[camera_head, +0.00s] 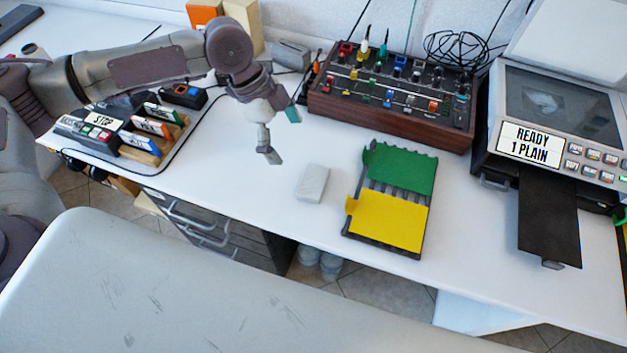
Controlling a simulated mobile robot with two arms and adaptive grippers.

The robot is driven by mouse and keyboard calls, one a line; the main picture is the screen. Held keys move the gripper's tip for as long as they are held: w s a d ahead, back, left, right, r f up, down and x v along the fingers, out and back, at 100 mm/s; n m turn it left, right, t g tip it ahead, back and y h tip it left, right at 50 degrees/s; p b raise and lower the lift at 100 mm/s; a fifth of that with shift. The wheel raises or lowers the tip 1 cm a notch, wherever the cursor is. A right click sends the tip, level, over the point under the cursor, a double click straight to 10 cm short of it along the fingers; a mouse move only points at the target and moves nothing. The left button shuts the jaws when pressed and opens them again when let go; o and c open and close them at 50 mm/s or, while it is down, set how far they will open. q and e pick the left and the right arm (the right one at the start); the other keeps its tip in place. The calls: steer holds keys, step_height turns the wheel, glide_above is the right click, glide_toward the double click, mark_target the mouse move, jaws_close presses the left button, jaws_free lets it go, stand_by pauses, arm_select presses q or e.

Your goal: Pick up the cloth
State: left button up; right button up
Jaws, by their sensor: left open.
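A small pale grey-white folded pad, which looks like the cloth (312,184), lies flat on the white desk (240,195), left of a dark rack. My left gripper (281,135) is above the desk, up and to the left of the cloth, with its fingers apart and nothing between them. It is not touching the cloth. My right gripper is not in view.
The dark ribbed rack (386,184) holds a green card (402,168) and a yellow card (389,219). Behind stands a wood-sided control panel (395,95). A printer (560,120) is at right, and a labelled disc rack (130,130) at left. Desk around the cloth is clear.

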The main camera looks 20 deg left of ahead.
arm_select(q)
glide_toward(313, 180)
steer(key=x, duration=0.2)
steer(key=shift+a+f, duration=0.15)
steer(key=shift+f, duration=0.2)
steer(key=x, duration=0.6)
steer(key=shift+d+f, duration=0.1)
steer(key=shift+d, duration=0.25)
steer(key=c, duration=0.7)
